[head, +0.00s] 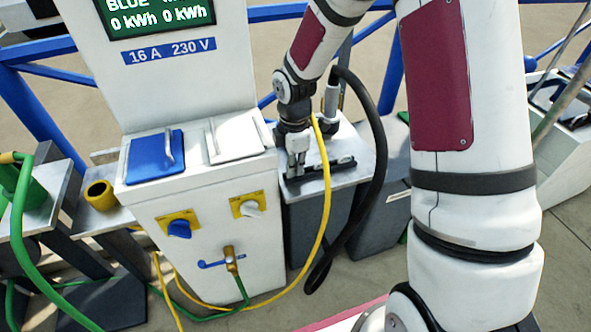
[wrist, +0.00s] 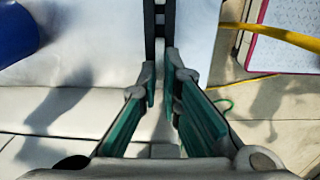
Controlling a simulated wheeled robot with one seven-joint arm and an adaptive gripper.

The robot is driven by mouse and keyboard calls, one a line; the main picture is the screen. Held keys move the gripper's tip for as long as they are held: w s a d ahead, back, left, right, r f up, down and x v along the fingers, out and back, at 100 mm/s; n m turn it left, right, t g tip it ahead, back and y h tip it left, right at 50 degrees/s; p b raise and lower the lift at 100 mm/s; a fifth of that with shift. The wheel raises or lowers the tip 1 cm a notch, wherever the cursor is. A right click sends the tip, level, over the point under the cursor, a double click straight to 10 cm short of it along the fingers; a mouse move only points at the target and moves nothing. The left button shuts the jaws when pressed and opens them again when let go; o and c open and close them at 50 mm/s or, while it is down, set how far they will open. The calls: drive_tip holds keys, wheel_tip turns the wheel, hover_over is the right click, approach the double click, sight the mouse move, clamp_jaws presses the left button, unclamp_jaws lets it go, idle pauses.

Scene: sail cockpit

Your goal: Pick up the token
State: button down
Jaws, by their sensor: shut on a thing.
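My gripper (head: 297,168) points down over a black slotted holder (head: 334,167) on a grey cabinet top (head: 345,144). In the wrist view the green-padded fingers of my gripper (wrist: 163,78) are close together at the holder's dark strip (wrist: 160,20). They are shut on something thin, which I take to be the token. The token itself is mostly hidden by the fingertips, and its face and colour cannot be made out. The fingertips are at or just above the holder; I cannot tell whether the thing is clear of it.
A white power pedestal (head: 205,215) stands left of my gripper. A yellow hose (head: 326,200) and a thick black cable (head: 378,150) hang close by my arm. A blue railing (head: 48,48) runs behind. A yellow cup-like thing (head: 101,195) is at the left.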

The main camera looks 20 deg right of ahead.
drive_tip(key=shift+r, duration=0.1)
drive_tip(key=shift+r, duration=0.6)
wheel_tip(320, 180, up, 2)
drive_tip(key=shift+r+p, duration=0.1)
drive_tip(key=shift+p, duration=0.35)
drive_tip(key=s+a+r+p, duration=0.2)
drive_tip(key=s+a, duration=0.1)
drive_tip(key=s, duration=1.3)
wheel_tip(320, 180, up, 4)
drive_tip(key=p, duration=0.4)
drive_tip(key=shift+w+d+r+p, duration=0.1)
drive_tip(key=shift+d+r+p, duration=0.1)
drive_tip(key=shift+p, duration=0.15)
